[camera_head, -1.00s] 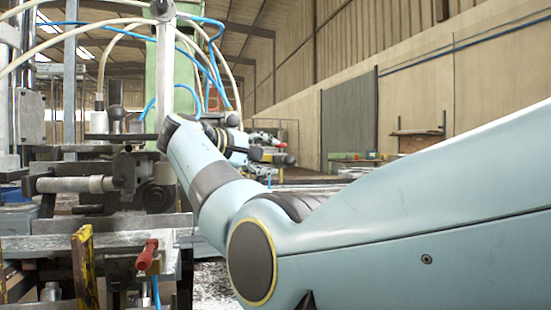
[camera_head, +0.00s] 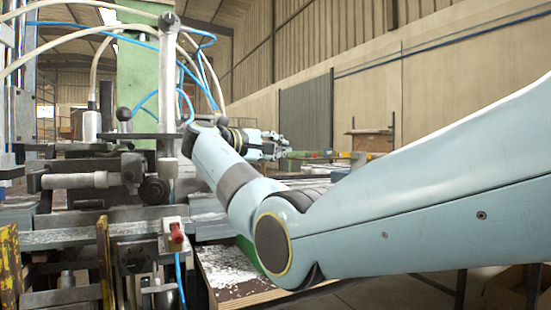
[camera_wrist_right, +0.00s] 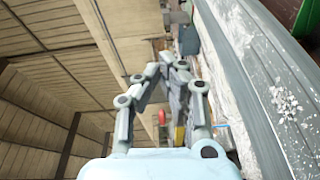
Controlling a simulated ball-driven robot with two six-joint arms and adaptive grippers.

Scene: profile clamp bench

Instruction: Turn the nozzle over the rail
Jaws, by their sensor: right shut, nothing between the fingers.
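A red-tipped fitting (camera_head: 177,232) on a small pale block sits at the front of the machine, with a blue hose hanging below it; I cannot tell for sure whether it is the nozzle. A grey metal rail (camera_head: 75,238) runs level across the machine's front beside it. My right gripper (camera_head: 284,146) is at the end of the pale blue arm, beyond and to the right of the fitting, apart from it. In the right wrist view my right gripper (camera_wrist_right: 172,62) has its fingers closed together and empty. My left gripper is not in view.
A clamp spindle (camera_head: 75,181) and a knob (camera_head: 155,191) project from the machine. Yellow bars (camera_head: 105,262) stand at its front. White chips (camera_head: 228,266) lie in a tray below. In the right wrist view a long grey beam (camera_wrist_right: 238,80) runs close beside the fingers.

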